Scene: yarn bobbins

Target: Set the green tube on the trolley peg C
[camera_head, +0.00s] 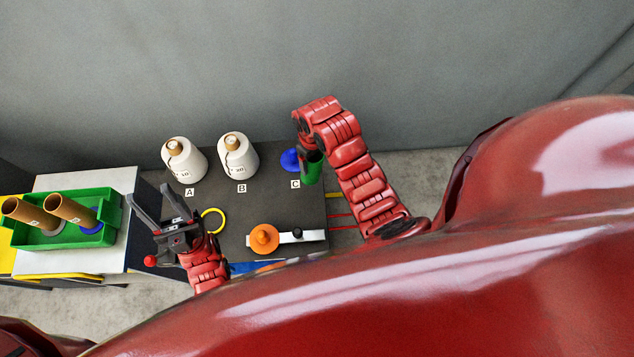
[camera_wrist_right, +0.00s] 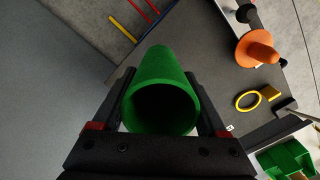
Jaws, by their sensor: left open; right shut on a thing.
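The green tube (camera_head: 312,167) is in my right gripper (camera_head: 304,150), close beside the blue peg C (camera_head: 290,160) and to its right in the head view. In the right wrist view the tube (camera_wrist_right: 162,85) lies between the two fingers of my right gripper (camera_wrist_right: 160,110), its open end facing the camera. Peg C is hidden in the right wrist view. I cannot tell how high the tube is above the trolley top (camera_head: 260,205). My left gripper (camera_head: 173,208) is open and empty at the trolley's left edge.
White yarn bobbins stand at A (camera_head: 187,163) and B (camera_head: 241,160). An orange knob (camera_head: 264,238), a white bar (camera_head: 305,237) and a yellow ring (camera_head: 213,211) are at the trolley's front. A green crate (camera_head: 112,234) with brown tubes (camera_head: 70,210) stands at left.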

